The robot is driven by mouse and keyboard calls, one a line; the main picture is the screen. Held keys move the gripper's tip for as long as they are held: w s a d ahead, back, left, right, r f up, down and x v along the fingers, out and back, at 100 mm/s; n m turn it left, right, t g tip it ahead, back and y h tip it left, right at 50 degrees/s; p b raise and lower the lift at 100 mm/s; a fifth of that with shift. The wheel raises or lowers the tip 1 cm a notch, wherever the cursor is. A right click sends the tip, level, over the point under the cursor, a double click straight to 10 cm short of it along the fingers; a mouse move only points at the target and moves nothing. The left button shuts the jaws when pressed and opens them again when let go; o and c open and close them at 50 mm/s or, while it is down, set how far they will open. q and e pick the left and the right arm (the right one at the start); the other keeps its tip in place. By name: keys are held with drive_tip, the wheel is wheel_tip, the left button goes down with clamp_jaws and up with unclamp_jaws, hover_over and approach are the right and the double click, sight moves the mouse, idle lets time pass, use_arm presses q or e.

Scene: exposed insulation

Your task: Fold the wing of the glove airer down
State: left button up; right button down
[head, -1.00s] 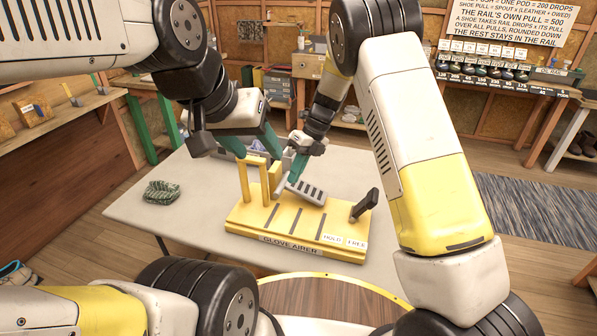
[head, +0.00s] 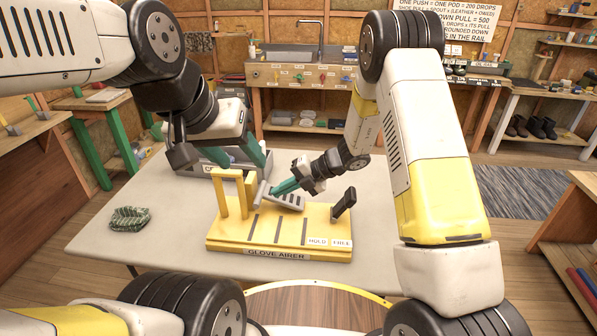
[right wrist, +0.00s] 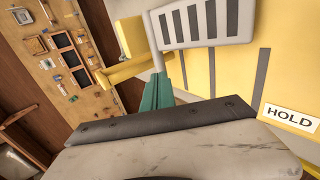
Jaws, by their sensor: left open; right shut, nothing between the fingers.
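The glove airer (head: 230,241) is a yellow slotted base on the table, with HOLD and FREE labels at its front right. Its grey slatted wing (head: 289,201) is tilted up above the base, beside a yellow upright frame (head: 221,194). A black lever (head: 343,203) stands tilted at the right end. My right gripper (head: 274,191) is shut and empty, its green fingertips at the wing's raised side. In the right wrist view the fingertips (right wrist: 160,95) are close beside the wing (right wrist: 200,25); contact is unclear. My left gripper (head: 240,160) is open and empty behind the frame.
A green patterned cloth item (head: 129,219) lies on the left of the grey table (head: 95,240). A grey box (head: 215,171) stands behind the airer, partly hidden by my left gripper. A sink bench (head: 300,78) is at the back. The table right of the lever is clear.

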sight(260, 201)
drive_tip(key=shift+x, duration=2.5)
drive_tip(key=shift+a+f, duration=0.1)
drive_tip(key=shift+a, duration=0.1)
drive_tip(key=shift+a+f+h, duration=0.2)
drive_tip(key=shift+f+h, duration=0.05)
drive_tip(key=shift+h, duration=0.95)
drive_tip(key=f, duration=0.1)
drive_tip(key=a+f, duration=0.1)
drive_tip(key=f, duration=0.2)
drive_tip(key=shift+a, duration=0.3)
drive_tip(key=shift+f, duration=0.2)
drive_tip(key=shift+s, duration=0.1)
